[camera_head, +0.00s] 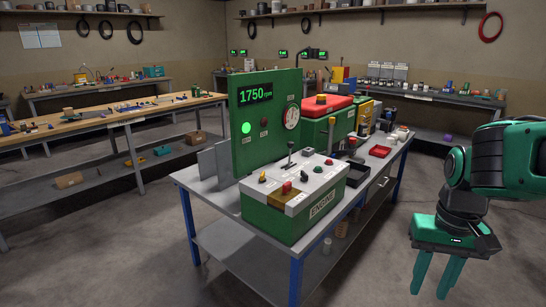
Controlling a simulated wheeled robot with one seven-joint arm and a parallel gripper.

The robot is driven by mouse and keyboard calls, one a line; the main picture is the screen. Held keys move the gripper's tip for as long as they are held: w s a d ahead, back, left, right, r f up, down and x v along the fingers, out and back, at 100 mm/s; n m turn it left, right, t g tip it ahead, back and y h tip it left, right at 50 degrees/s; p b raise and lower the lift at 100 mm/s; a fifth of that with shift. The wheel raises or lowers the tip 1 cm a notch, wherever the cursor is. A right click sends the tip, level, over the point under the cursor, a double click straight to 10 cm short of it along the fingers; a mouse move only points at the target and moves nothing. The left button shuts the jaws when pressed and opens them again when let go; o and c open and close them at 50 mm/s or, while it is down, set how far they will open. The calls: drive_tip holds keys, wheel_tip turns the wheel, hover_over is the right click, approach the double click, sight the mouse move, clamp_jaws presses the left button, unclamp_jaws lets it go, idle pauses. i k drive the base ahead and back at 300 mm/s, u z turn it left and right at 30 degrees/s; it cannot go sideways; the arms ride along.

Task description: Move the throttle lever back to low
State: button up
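The engine control box (305,210) is green with a pale top and an "ENGINE" label, and stands on the front of the grey bench. A slim metal lever with a dark knob (290,151) rises near the back of its top; it appears to be the throttle lever. Its low and high marks are too small to read. The green panel (250,130) behind shows 1750 rpm on its display (255,93). My gripper (429,291) hangs at the right, beyond the bench's edge and well apart from the lever. Its two green fingers point down, spread and empty.
Small knobs, including a red one (286,188), crowd the box top. Open floor (370,275) lies between my gripper and the bench.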

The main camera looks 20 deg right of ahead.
sight(290, 144)
drive_tip(key=u, duration=0.05)
drive_tip(key=i, duration=1)
